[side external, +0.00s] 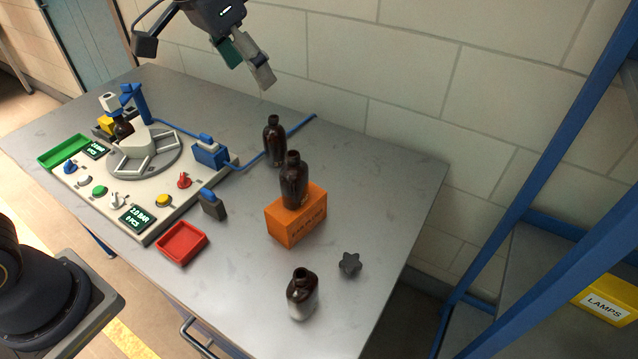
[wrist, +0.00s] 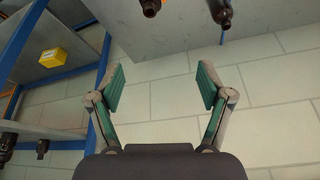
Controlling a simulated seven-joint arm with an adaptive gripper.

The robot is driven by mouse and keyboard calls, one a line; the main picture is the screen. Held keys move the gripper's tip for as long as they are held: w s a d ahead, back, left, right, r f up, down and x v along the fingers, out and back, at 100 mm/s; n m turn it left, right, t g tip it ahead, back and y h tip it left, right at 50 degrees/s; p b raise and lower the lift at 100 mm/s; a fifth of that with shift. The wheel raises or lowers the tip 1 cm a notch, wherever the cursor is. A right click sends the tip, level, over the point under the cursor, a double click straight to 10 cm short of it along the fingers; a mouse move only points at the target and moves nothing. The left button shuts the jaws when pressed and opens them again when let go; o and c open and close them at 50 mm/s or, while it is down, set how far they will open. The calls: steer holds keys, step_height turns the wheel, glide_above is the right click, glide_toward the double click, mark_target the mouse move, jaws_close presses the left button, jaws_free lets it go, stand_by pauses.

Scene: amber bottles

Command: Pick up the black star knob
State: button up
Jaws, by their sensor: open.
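The black star knob (side external: 349,264) lies on the grey metal table (side external: 362,205) near its right side, right of the orange box and apart from everything else. My gripper (side external: 254,72) is high above the back of the table, up and to the left of the knob and well apart from it. In the wrist view my gripper (wrist: 160,88) has its two green-padded fingers spread wide with nothing between them. The knob does not show in the wrist view.
Amber bottles stand at the back (side external: 275,141), on the orange box (side external: 295,218), and at the front (side external: 302,296), near the knob. A control panel (side external: 155,212) and red tray (side external: 181,242) are left. A blue rack (side external: 560,165) stands right, beyond the table.

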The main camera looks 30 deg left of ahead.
steer(key=w+d+f+m+g, duration=0.2)
steer(key=w+d+f, duration=0.2)
steer(key=d+f, duration=0.5)
steer(key=m+g+y, duration=0.1)
steer(key=m+g, duration=0.1)
glide_above(351, 261)
step_height(351, 261, down, 13)
steer(key=f, duration=1)
steer(key=shift+s+d, duration=0.15)
steer(key=shift+d, duration=0.05)
steer(key=f, duration=0.6)
steer(key=shift+a+f, duration=0.15)
steer(key=shift+a, duration=0.05)
steer(key=shift+c, duration=0.3)
